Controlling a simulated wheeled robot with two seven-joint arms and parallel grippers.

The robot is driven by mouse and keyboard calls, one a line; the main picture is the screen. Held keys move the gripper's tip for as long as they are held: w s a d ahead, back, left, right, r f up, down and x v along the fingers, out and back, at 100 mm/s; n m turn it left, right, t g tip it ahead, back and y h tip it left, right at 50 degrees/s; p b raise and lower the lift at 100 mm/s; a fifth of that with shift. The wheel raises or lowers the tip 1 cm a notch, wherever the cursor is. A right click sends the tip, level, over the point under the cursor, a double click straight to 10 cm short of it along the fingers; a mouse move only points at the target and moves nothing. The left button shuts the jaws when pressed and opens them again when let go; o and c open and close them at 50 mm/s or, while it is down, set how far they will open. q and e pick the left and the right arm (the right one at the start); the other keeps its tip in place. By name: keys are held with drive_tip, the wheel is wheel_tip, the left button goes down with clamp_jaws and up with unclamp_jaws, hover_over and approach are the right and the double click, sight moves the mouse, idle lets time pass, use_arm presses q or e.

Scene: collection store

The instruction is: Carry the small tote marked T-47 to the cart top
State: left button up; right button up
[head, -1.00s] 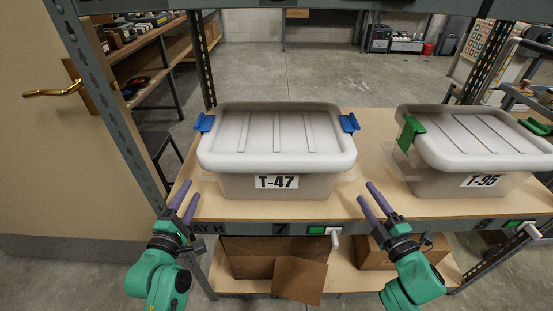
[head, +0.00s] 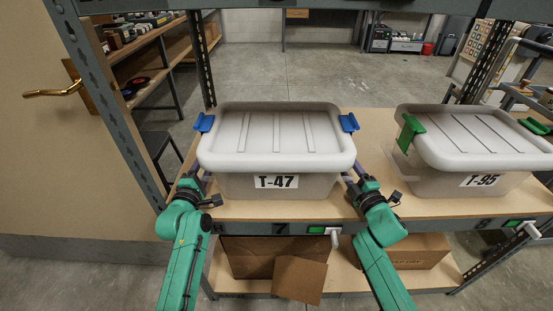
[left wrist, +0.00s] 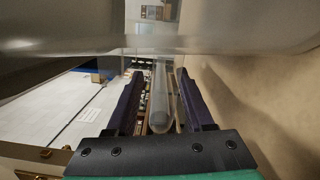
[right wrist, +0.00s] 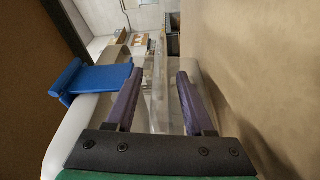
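The tote T-47 (head: 276,184) sits on the shelf in the head view, a translucent box with a pale lid (head: 277,137) and blue clips at both ends. My left gripper (head: 197,178) is at its left end, under the lid rim. In the left wrist view its fingers (left wrist: 158,100) are apart, with a clear handle part of the tote between them. My right gripper (head: 352,172) is at the right end, under the rim. In the right wrist view its fingers (right wrist: 158,100) are apart around a clear part, with a blue clip (right wrist: 98,80) beside them. Neither gripper is visibly closed on the tote.
A second tote marked T-95 (head: 479,181) with green clips stands to the right on the same shelf (head: 380,207). A grey upright (head: 108,105) rises at the left. The cart top is not identifiable.

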use_arm(q)
clamp_jaws()
use_arm(e)
clamp_jaws()
drive_tip(key=shift+f, duration=0.1)
idle(0.8)
